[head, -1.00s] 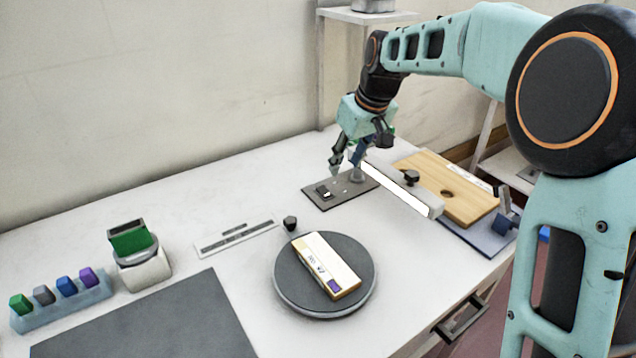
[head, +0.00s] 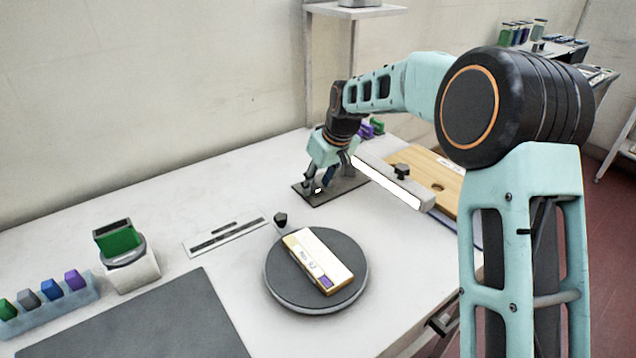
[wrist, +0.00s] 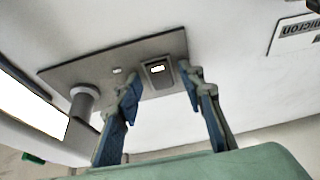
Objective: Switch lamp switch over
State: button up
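The lamp switch (wrist: 158,69) is a small rocker with a bright white face in a dark frame, on a grey plate (wrist: 105,62). In the head view the plate (head: 352,183) lies on the table, and my gripper covers most of the switch. My gripper (wrist: 163,77) is open and empty, with one blue-grey finger to each side of the switch in the wrist picture; I cannot tell whether either touches it. In the head view my gripper (head: 313,186) is low over the plate's left part. The bar lamp (head: 388,185) glows white beside the plate.
A round post (wrist: 82,100) stands on the plate near the fingers. A dark turntable (head: 345,296) carries a labelled block (head: 318,261). A wooden board (head: 430,172) lies beyond the lamp. The table between the plate and the back wall is clear.

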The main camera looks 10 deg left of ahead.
jog(key=shift+c, duration=0.2)
grip_shut()
jog(key=p, duration=0.3)
jog(key=shift+a+r+g+h+p, duration=0.15)
jog(key=shift+r+g+h+p, duration=0.15)
jog(key=shift+r, duration=0.1)
jog(key=p, duration=0.3)
jog(key=shift+w+a+g+h, duration=0.2)
jog(key=shift+g+h, duration=0.1)
jog(key=shift+h, duration=0.1)
jog(key=shift+p, duration=1.05)
jog(key=shift+w+f+g+h+p, duration=0.1)
jog(key=shift+f+g+h+p, duration=0.15)
jog(key=shift+g+h+p, duration=0.15)
jog(key=shift+o, duration=0.2)
grip_release()
